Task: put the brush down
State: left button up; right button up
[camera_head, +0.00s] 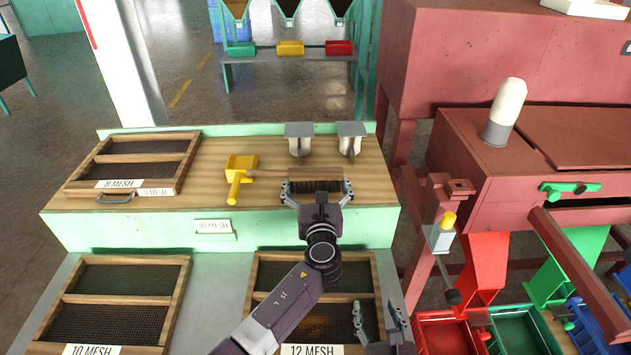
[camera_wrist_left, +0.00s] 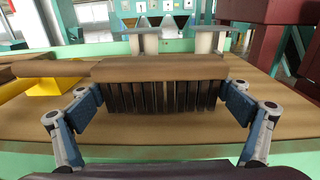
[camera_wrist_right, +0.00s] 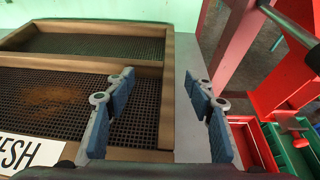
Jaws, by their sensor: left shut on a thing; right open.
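The brush has a wooden back and handle (camera_head: 275,173) and dark bristles that point down (camera_wrist_left: 165,95). My left gripper (camera_head: 318,190) is shut on the brush, with one finger at each end of the bristle block in the left wrist view. The bristle tips are at or very close to the wood; I cannot tell if they touch. My right gripper (camera_head: 378,318) is open and empty over the right edge of the 12 mesh sieve (camera_wrist_right: 172,100).
The 8 mesh sieve (camera_head: 186,163) is on the bench's left side. Two grey-and-white pieces (camera_head: 299,130) stand behind the brush. Wood is bare in front of the scoop. The red machine (camera_head: 490,170) stands at the right.

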pick_arm(q)
jog(key=shift+f, duration=0.1)
jog(key=o, duration=1.4)
jog(key=shift+f, duration=0.1)
jog(key=s, duration=1.2)
jog(key=shift+d+r, duration=0.15)
jog(key=shift+r, duration=0.25)
